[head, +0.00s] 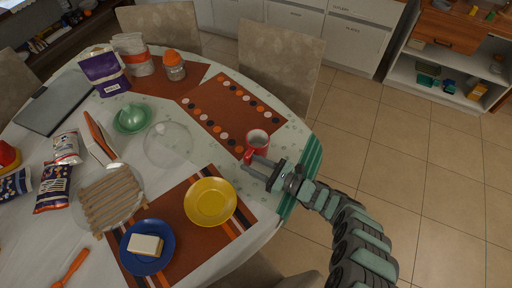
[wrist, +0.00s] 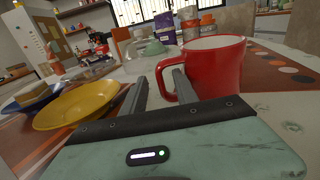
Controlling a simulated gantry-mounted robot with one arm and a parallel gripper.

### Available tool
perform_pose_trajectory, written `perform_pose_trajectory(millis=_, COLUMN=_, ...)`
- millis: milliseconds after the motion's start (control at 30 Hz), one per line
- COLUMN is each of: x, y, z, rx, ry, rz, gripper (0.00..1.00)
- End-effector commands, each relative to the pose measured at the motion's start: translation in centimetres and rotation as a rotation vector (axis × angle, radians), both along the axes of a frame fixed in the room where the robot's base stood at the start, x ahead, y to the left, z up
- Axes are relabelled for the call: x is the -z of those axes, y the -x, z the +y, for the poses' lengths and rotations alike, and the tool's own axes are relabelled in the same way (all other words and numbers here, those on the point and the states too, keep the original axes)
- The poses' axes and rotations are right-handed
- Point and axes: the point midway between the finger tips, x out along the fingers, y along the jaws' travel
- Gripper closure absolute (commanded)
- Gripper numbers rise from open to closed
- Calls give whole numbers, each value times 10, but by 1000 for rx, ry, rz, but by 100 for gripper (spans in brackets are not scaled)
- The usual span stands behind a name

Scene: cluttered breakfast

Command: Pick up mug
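The red mug (head: 258,138) stands upright near the right edge of the round table, by the dotted placemat. In the wrist view the mug (wrist: 214,66) is large at right, its handle pointing left. My gripper (head: 249,163) is just in front of the mug at its handle side. In the wrist view my gripper (wrist: 160,76) is open, with two parted fingers. The handle's outer bar shows between the fingertips, and the right finger overlaps the handle opening. I cannot tell whether either finger touches it.
A yellow plate (head: 210,202) lies near my gripper, and a blue plate (head: 147,247) with a butter-like block lies beyond it. A clear glass dish (head: 168,143) and a green bowl (head: 131,119) stand left of the mug. The dotted placemat (head: 213,113) has free room.

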Motion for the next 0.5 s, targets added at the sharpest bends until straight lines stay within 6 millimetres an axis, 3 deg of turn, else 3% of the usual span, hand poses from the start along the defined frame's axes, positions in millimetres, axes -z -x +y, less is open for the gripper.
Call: perform_pose_trajectory(millis=500, x=0, y=0, z=0, rx=-1, ry=0, rz=0, gripper=100)
